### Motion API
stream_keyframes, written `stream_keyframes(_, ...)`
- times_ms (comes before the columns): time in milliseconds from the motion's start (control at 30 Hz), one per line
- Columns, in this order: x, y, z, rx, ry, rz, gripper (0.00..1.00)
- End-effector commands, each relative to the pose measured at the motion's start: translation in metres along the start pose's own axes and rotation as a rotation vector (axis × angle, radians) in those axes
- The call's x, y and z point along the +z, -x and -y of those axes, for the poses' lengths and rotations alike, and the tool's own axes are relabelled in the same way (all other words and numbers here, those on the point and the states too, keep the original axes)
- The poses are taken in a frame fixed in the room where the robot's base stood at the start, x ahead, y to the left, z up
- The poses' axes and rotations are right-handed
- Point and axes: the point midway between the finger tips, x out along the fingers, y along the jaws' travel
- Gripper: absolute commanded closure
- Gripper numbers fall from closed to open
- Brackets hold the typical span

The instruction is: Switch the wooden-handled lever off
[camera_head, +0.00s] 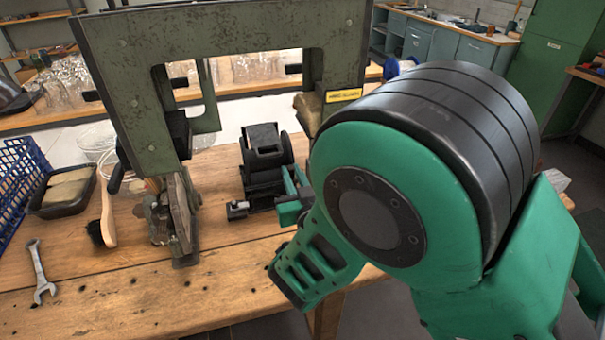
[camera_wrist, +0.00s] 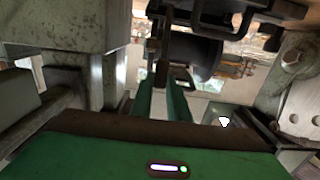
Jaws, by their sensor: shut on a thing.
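My gripper (camera_head: 292,200) reaches in from the right toward a black machine unit (camera_head: 265,165) under the green press frame. In the wrist view its two green fingers (camera_wrist: 162,95) are shut on a dark upright bar (camera_wrist: 162,72) below a black roller. This bar may be part of the lever, but I cannot clearly make out a wooden handle. My green arm hides much of the machine's right side in the head view.
The heavy green frame (camera_head: 215,45) stands close around my gripper. A metal clamp block (camera_head: 178,215), a wooden-handled brush (camera_head: 108,218), a black tray (camera_head: 80,208) and a wrench (camera_head: 40,275) are on the left of the bench. The front bench top (camera_head: 180,295) is mostly clear.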

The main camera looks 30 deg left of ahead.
Motion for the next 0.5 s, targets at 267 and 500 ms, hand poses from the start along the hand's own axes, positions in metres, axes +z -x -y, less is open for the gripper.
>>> stream_keyframes(267, -0.0007, 0.0002, -0.0022, 0.003, 0.001, 0.000, 0.78)
stream_keyframes(500, -0.0001, 0.0003, 0.0024, -0.003, -0.001, 0.001, 0.66)
